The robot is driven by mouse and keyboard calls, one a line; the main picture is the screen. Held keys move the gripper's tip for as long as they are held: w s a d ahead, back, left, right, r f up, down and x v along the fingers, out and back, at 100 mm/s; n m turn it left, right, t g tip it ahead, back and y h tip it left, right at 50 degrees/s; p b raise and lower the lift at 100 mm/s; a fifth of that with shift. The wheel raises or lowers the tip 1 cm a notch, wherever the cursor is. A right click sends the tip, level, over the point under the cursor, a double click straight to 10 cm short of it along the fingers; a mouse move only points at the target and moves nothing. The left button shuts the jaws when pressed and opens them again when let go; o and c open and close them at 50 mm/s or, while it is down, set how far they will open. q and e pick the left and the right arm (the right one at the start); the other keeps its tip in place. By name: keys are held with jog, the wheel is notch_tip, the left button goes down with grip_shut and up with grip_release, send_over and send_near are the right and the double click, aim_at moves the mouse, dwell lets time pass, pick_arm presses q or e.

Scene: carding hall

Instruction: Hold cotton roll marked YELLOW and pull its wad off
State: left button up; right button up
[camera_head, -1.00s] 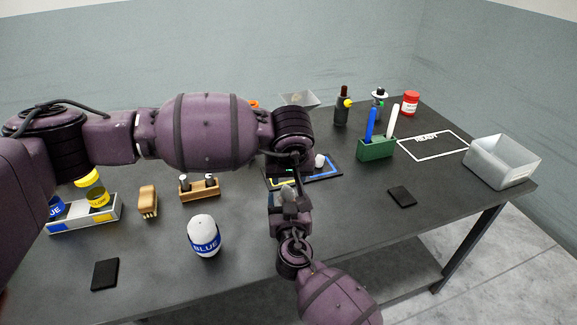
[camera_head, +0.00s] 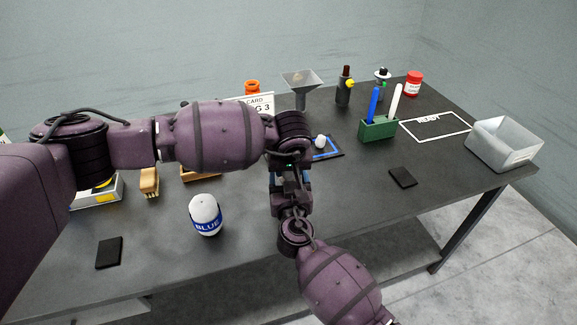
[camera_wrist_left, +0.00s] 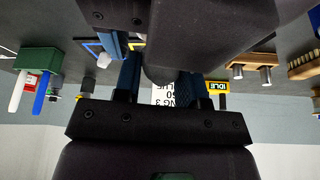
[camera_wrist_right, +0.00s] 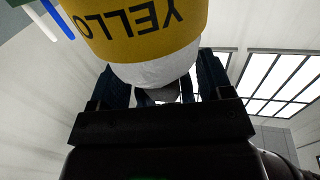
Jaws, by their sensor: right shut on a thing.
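The cotton roll marked YELLOW (camera_wrist_right: 140,28) shows large in the right wrist view, its lettering upside down above a rounded white end. My right gripper (camera_wrist_right: 158,85) is shut on it, one finger on each side of the white end. In the head view my right gripper (camera_head: 292,200) points up from below, and the roll is hidden there. My left gripper (camera_wrist_left: 160,80) points down just above it, with its fingers apart. A dark rounded form shows between the left fingers; I cannot tell whether they touch it. The wad cannot be told apart.
A roll marked BLUE (camera_head: 206,216) stands on the table (camera_head: 240,255). A brush (camera_head: 149,182) and partly hidden tray (camera_head: 118,190) are left.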

pick_arm(q)
jog(key=c, duration=0.6)
jog(key=shift+r, duration=0.25)
dwell(0.3)
jog(key=shift+r, duration=0.4)
jog(key=shift+r, duration=0.55)
jog(key=shift+r, duration=2)
pick_arm(e)
jog(key=o, duration=1.3)
